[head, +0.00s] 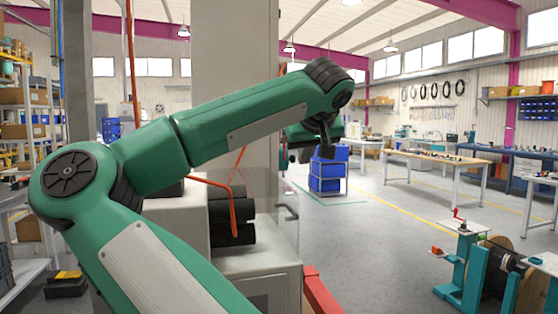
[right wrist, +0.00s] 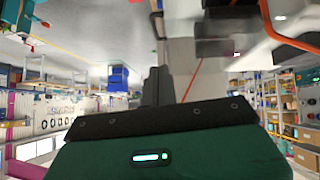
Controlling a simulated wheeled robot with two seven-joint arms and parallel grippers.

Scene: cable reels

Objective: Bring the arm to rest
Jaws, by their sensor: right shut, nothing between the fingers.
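My right arm, green with black joints, reaches across the head view from the bottom and bends at the left. My right gripper (head: 326,150) hangs at its far end, small and dark, in front of the far workshop floor. In the right wrist view the dark fingers of my right gripper (right wrist: 157,88) are together, with nothing between them. The gripper is in the air and touches nothing that I can see. My left gripper is in neither view.
A grey column (head: 234,60) with a cabinet (head: 262,268) stands close behind my arm. Blue crates (head: 327,172) stand beyond the gripper. A teal reel stand (head: 478,262) is at lower right. Workbenches (head: 440,160) stand farther back, with open floor (head: 385,225) between.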

